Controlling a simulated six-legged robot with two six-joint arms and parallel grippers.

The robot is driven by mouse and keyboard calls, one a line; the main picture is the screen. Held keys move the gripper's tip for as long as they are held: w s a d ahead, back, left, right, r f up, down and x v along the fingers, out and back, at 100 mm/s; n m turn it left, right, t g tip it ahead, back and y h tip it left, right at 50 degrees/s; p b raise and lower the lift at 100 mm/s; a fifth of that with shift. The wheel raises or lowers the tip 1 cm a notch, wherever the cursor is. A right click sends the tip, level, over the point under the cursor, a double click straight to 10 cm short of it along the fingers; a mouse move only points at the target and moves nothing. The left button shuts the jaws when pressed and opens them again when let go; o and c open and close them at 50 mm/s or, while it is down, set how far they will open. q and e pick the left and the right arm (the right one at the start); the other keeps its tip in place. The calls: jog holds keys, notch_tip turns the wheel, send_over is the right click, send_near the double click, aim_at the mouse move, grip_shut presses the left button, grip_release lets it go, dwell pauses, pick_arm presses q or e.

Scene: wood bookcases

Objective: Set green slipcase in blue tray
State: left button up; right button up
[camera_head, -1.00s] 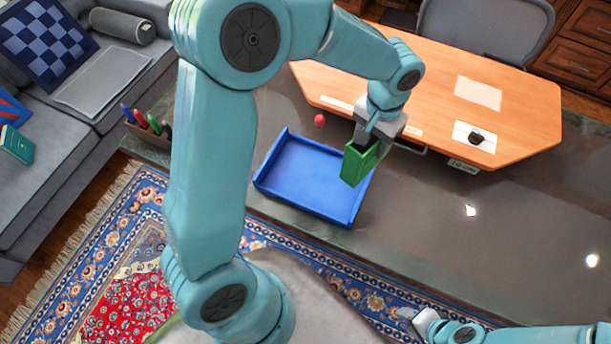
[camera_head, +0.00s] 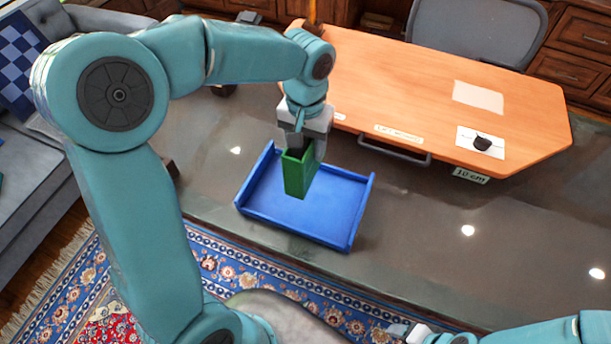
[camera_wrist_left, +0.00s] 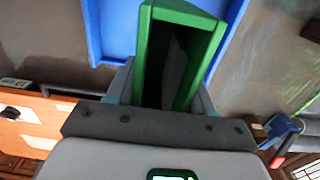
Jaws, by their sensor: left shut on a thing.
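The green slipcase (camera_head: 299,177) is an upright box with its open side showing. My left gripper (camera_head: 299,142) is shut on it and holds it over the back-left part of the blue tray (camera_head: 345,222). I cannot tell for certain how far its bottom is above the tray floor. The left wrist view shows the slipcase (camera_wrist_left: 146,55) between the fingers, with blue tray (camera_wrist_left: 112,30) behind it. My right gripper (camera_head: 402,331) is at the bottom edge, away from the tray; its fingers are too small to read.
The tray rests on a dark glossy table (camera_head: 420,220). An orange-brown wooden desk (camera_head: 400,90) with a metal handle stands behind it. A dark object (camera_head: 481,143) lies on a white card there. The table right of the tray is clear.

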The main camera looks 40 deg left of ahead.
pick_arm(q)
notch_tip(320, 180, down, 7)
jog(key=shift+w+r, duration=0.15)
jog(key=shift+r, duration=0.05)
notch_tip(320, 180, down, 4)
jog(key=shift+r, duration=0.25)
jog(key=shift+f, duration=0.45)
jog(key=shift+r, duration=0.1)
jog(key=shift+b, duration=0.3)
jog(key=o, duration=1.1)
jog(key=shift+f, duration=0.25)
jog(key=shift+o, duration=0.2)
jog(key=shift+r, duration=0.1)
